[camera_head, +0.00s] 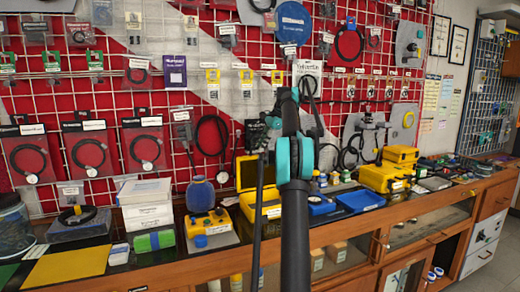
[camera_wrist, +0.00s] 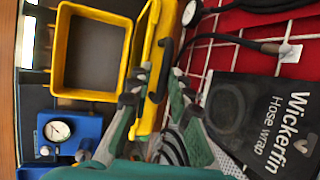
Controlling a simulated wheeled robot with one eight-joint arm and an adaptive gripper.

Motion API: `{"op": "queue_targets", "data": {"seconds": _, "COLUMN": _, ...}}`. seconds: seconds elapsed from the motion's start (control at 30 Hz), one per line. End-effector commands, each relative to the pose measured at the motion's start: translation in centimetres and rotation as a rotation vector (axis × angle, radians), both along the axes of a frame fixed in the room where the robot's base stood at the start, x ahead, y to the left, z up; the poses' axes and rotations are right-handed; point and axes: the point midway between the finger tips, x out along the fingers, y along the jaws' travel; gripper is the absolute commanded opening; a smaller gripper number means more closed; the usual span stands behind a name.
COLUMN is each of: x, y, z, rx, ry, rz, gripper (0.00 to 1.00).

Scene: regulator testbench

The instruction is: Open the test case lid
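The yellow test case stands on the bench with its lid raised. Its open base (camera_wrist: 56,50) shows a dark, empty-looking interior in the wrist view. The lid (camera_wrist: 147,45) stands up on the pegboard side and carries a black handle (camera_wrist: 163,58). In the head view the case (camera_head: 262,208) and lid (camera_head: 246,172) are partly hidden by my arm. My gripper (camera_wrist: 160,82) is at the lid, with one finger on each side of the black handle. The fingertips are apart and close to the handle; I cannot tell whether they press on it.
A blue gauge unit (camera_wrist: 75,130) lies beside the case. A dark Wickerfin hose wrap package (camera_wrist: 265,120) hangs close to my gripper on the pegboard. Another yellow case (camera_head: 390,178) and a blue tray (camera_head: 360,200) are to the right on the bench.

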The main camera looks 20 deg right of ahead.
Motion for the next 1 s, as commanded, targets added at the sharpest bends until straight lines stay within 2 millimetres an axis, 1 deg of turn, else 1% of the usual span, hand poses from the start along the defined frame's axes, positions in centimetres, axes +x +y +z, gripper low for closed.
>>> {"op": "queue_targets", "data": {"seconds": 0.03, "x": -0.2, "y": -0.4, "z": 0.7, "rx": 0.000, "ry": 0.000, "rz": -0.001, "gripper": 0.19}}
{"op": "queue_targets", "data": {"seconds": 0.2, "x": -0.7, "y": -1.2, "z": 2.7, "rx": 0.000, "ry": 0.001, "rz": -0.002, "gripper": 0.19}}
{"op": "queue_targets", "data": {"seconds": 0.4, "x": -3.1, "y": -5.3, "z": 2.6, "rx": 0.000, "ry": 0.000, "rz": -0.005, "gripper": 0.19}}
{"op": "queue_targets", "data": {"seconds": 0.6, "x": -5.2, "y": -8.8, "z": 2.6, "rx": 0.000, "ry": 0.000, "rz": -0.005, "gripper": 0.19}}
{"op": "queue_targets", "data": {"seconds": 0.8, "x": -6.5, "y": -10.9, "z": 2.6, "rx": 0.001, "ry": 0.000, "rz": -0.003, "gripper": 0.19}}
{"op": "queue_targets", "data": {"seconds": 1.0, "x": -6.8, "y": -11.4, "z": 2.6, "rx": 0.000, "ry": -0.001, "rz": 0.000, "gripper": 0.19}}
